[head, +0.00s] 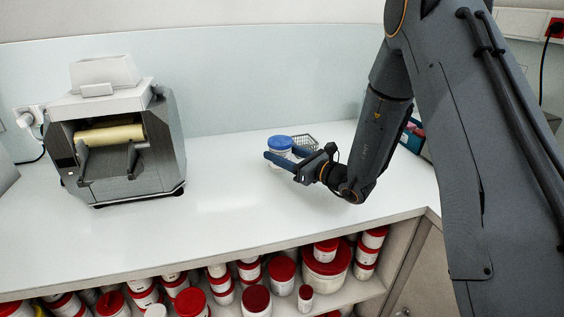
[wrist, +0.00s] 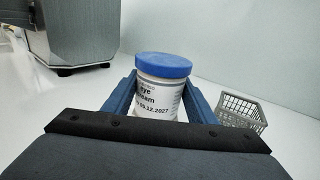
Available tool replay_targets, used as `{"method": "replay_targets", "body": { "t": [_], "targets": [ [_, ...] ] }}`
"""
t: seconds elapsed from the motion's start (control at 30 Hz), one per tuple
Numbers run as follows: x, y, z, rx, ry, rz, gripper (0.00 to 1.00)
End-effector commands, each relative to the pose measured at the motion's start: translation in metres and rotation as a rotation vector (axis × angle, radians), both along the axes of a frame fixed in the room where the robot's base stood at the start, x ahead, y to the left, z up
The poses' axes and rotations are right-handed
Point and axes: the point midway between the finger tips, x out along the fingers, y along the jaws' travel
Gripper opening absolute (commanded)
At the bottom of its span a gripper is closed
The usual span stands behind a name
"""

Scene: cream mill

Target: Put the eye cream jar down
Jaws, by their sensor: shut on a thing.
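The eye cream jar (head: 280,150) is white with a blue lid. In the wrist view the jar (wrist: 160,90) stands upright between the two blue fingers, and its label reads "eye cream" with a date. My gripper (head: 286,158) is shut on the jar from its sides, over the white counter (head: 225,200). It also shows in the wrist view (wrist: 158,100). The jar's base is hidden by the gripper, so I cannot tell whether it touches the counter.
A small grey wire basket (wrist: 241,111) stands just right of the jar; in the head view the basket (head: 304,141) is behind the gripper. The counter between is clear. Several red-lidded tubs (head: 282,268) fill the shelf below.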

Motion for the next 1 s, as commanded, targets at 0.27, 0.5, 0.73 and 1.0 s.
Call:
{"method": "replay_targets", "body": {
  "t": [0.27, 0.5, 0.73, 1.0],
  "targets": [
    [-0.001, 0.001, -0.031, 0.001, 0.001, 0.002, 0.21],
    [0.0, 0.002, -0.032, 0.0, -0.001, 0.002, 0.21],
    [-0.001, 0.002, -0.036, 0.0, 0.0, 0.002, 0.57],
    [-0.001, 0.002, -0.036, 0.0, 0.0, 0.002, 0.7]
  ]
}}
